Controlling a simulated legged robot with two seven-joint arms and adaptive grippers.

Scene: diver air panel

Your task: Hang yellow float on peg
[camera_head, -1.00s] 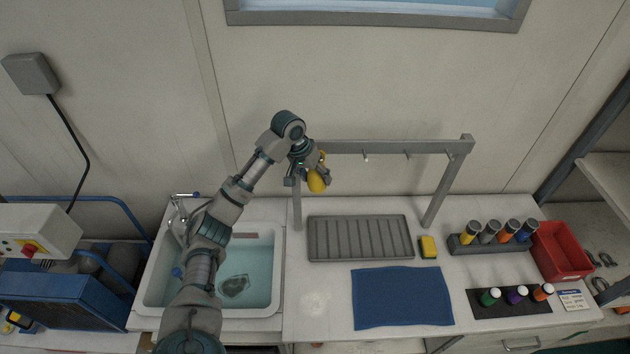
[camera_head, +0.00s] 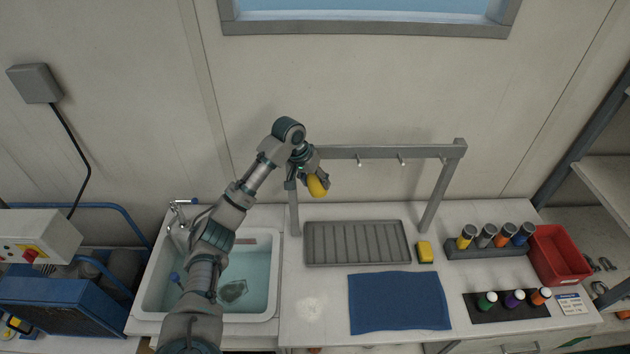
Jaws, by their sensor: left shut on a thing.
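The yellow float (camera_head: 317,186) is held by my left gripper (camera_head: 315,176), which is shut on it. It hangs at the left end of the grey rack (camera_head: 385,151), just in front of the bar. Two small pegs show on the bar, a middle peg (camera_head: 360,161) and a right peg (camera_head: 402,160). The float is to the left of both and apart from them. Any peg at the left end is hidden behind my gripper. My right gripper is not in view.
A grey ribbed tray (camera_head: 357,243) lies under the rack. A yellow sponge (camera_head: 424,251), a blue cloth (camera_head: 398,301), a bottle holder (camera_head: 487,251) and a red bin (camera_head: 558,254) stand on the counter. The sink (camera_head: 262,265) with water is at left.

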